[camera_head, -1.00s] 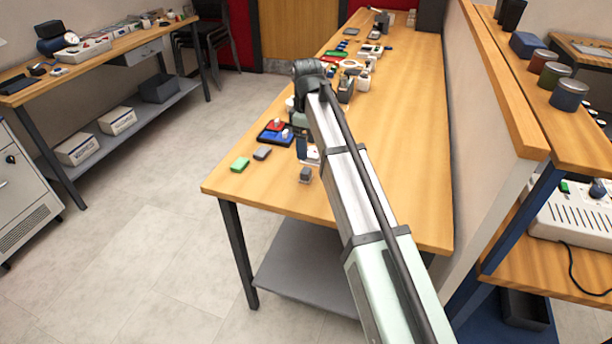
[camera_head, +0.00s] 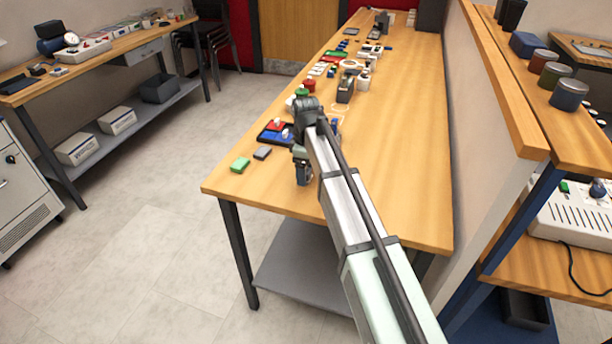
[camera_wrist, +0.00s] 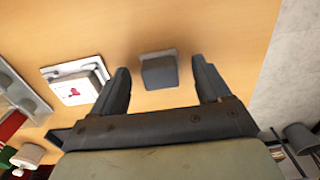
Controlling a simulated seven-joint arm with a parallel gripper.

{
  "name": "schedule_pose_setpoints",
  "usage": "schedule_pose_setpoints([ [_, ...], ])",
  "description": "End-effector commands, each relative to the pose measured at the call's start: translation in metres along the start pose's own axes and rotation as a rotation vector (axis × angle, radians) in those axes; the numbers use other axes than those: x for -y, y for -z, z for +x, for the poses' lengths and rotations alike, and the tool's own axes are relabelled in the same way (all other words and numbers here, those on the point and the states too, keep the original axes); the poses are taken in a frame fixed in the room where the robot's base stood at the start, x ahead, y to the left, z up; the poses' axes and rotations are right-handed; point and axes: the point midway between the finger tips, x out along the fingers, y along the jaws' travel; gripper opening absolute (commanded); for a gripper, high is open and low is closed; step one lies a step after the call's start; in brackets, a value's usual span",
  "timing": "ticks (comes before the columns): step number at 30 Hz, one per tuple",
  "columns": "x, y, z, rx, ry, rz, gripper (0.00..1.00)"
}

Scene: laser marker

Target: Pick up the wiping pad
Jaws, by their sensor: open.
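A small grey block with a paler far edge (camera_wrist: 159,72), which looks like the wiping pad, rests on the wooden table in the wrist view. My gripper (camera_wrist: 160,66) is open, with one dark finger on each side of the block and a visible gap on both sides. The block lies near the fingertips; I cannot tell the height between them. In the head view my gripper (camera_head: 303,179) points down over the near part of the table and hides this block.
A white item with a red mark (camera_wrist: 76,88) lies left of the fingers in the wrist view. The table (camera_head: 400,190) is clear to the right.

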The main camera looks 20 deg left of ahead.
Motion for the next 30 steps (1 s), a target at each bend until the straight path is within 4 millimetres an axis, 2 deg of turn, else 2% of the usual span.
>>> schedule_pose_setpoints([
  [3,0.0003,-0.0003,0.009,0.0,0.0,0.0,0.77],
  [10,0.0,-0.0001,0.0098,-0.001,-0.001,0.0,0.76],
  [27,0.0001,-0.0001,0.0096,0.0,-0.001,0.0,0.21],
  [30,0.0001,-0.0001,0.0096,-0.001,-0.001,0.0,0.16],
])
